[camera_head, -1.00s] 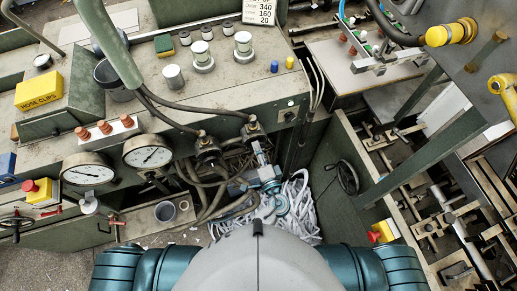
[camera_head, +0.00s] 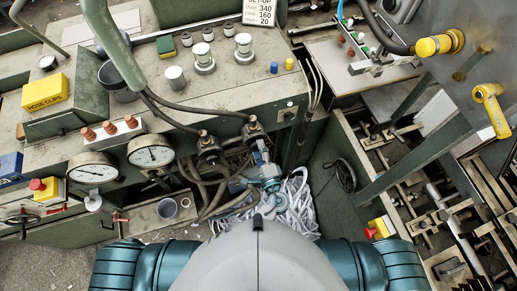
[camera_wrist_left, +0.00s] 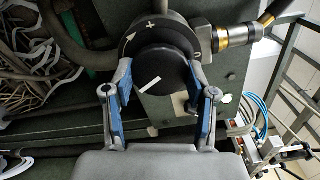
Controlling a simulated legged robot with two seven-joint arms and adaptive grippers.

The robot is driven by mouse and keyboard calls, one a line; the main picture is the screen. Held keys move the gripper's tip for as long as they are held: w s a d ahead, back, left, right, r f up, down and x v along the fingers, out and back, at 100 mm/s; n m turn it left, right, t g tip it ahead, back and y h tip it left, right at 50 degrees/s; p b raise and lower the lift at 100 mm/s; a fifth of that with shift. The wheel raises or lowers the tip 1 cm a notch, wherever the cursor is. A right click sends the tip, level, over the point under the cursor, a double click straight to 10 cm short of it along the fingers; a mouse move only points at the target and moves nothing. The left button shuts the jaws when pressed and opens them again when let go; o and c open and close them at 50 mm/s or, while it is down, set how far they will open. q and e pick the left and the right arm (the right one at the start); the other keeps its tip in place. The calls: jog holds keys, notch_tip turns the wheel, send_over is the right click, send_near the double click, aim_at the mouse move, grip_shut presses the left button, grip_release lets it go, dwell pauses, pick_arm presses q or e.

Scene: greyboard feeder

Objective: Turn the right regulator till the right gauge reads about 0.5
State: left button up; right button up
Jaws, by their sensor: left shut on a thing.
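The right regulator (camera_head: 253,131) is on the front of the bench, with a hose running into it. In the left wrist view its round black knob (camera_wrist_left: 162,80) carries a white line, tilted up to the right, beside a dial with an arrow and a plus mark. My left gripper (camera_head: 262,155) is shut on this knob, with one blue-padded finger on each side (camera_wrist_left: 160,105). The right gauge (camera_head: 151,151) is a round white dial left of the regulators. Its needle shows, but its numbers are too small to read. My right gripper is out of view.
The left gauge (camera_head: 92,167) and left regulator (camera_head: 209,147) sit beside their right-hand pair. Dark hoses (camera_head: 190,128) arch over the bench edge close to my gripper. White strips (camera_head: 292,207) lie heaped below it. A handwheel (camera_head: 345,175) is to the right.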

pick_arm(q)
jog(key=shift+d, duration=0.1)
jog(key=o, duration=1.2)
jog(key=shift+c, duration=0.2)
jog(key=shift+w+d+f, duration=0.1)
jog(key=shift+w, duration=0.05)
